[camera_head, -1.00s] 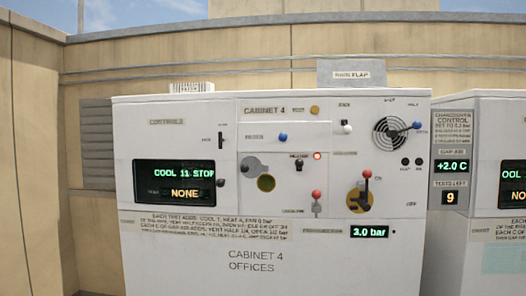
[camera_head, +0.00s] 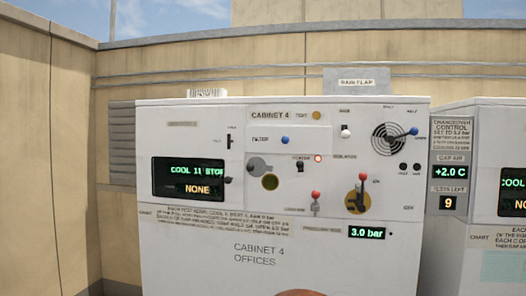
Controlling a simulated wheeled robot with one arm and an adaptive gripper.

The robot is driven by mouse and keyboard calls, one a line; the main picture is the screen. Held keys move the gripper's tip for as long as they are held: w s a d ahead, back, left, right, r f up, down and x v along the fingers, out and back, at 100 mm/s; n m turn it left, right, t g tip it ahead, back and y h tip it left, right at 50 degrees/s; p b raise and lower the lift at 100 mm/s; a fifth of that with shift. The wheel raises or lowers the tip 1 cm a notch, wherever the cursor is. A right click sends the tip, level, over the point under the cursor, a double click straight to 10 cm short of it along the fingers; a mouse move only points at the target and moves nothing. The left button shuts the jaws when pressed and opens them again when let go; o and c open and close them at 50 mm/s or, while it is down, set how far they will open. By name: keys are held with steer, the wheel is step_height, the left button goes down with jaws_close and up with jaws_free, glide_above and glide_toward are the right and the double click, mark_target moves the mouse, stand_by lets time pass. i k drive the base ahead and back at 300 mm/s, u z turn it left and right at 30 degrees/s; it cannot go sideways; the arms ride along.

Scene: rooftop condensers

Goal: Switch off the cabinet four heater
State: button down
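Cabinet four (camera_head: 215,262) is a white cabinet marked "CABINET 4 OFFICES", facing me in the head view. Its heater switch (camera_head: 300,166) is a small black toggle in the upper middle of the panel, under a small label. The left display (camera_head: 188,178) reads "COOL 11 STOP" and "NONE". My gripper is not in view.
Near the switch are a red-knobbed lever (camera_head: 315,196), a yellow isolator with a red handle (camera_head: 358,198), a blue filter knob (camera_head: 285,140) and a round vent (camera_head: 388,139). Another cabinet (camera_head: 490,130) stands close on the right. A rounded brown shape shows at the bottom edge.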

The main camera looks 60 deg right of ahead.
mark_target(300, 163)
steer(key=i, duration=1.15)
steer(key=z, duration=2.25)
